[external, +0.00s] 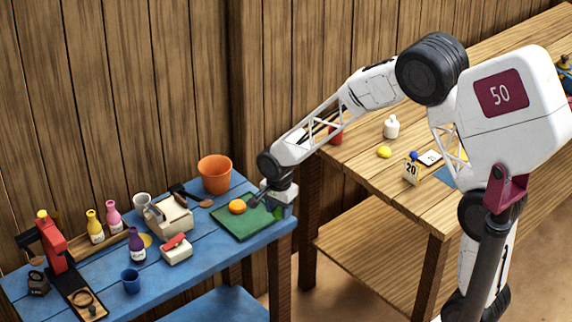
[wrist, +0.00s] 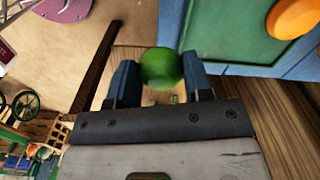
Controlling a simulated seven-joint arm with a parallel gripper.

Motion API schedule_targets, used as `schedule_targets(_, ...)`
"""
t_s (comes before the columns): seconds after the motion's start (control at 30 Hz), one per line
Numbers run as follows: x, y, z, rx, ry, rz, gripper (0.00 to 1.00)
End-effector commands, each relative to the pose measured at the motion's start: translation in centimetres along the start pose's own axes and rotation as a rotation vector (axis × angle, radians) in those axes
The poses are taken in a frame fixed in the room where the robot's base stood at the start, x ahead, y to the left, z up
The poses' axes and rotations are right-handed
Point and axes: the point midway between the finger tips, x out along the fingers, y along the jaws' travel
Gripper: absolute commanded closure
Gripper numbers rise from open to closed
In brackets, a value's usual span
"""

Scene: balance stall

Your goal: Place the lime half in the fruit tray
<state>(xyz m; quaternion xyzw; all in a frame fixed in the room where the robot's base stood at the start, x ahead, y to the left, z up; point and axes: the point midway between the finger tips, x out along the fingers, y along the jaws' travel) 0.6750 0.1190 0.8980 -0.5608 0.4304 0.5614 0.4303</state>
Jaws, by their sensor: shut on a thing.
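My gripper (external: 264,199) is at the right end of the blue table, by the right side of a green tray (external: 243,228). In the wrist view, its two dark fingers (wrist: 157,72) are shut on a round green thing, the lime half (wrist: 161,66). The lime half's cut face cannot be made out, and the lime is not clearly seen in the external view. An orange (external: 237,207) rests on the green tray, left of my gripper. The tray (wrist: 232,30) and orange (wrist: 292,17) also show at the wrist view's upper right.
An orange bucket (external: 214,174) stands behind the tray. A wooden table (external: 470,70) stands at right, across a gap.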

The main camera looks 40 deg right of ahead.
Motion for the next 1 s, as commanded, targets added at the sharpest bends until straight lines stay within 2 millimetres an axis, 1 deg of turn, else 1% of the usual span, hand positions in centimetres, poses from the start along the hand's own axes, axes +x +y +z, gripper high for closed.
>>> schedule_targets(0.1,0.2,-1.7,-0.1,0.000,0.000,-0.001,0.76)
schedule_targets(0.3,0.5,-4.3,-0.4,0.000,0.000,0.000,0.76)
schedule_targets(0.5,0.6,-6.1,-0.5,0.000,0.000,0.000,0.76)
schedule_targets(0.63,0.6,-6.5,-0.6,0.000,0.000,0.000,0.76)
schedule_targets(1.0,0.8,-6.5,-0.6,0.000,0.000,0.000,0.76)
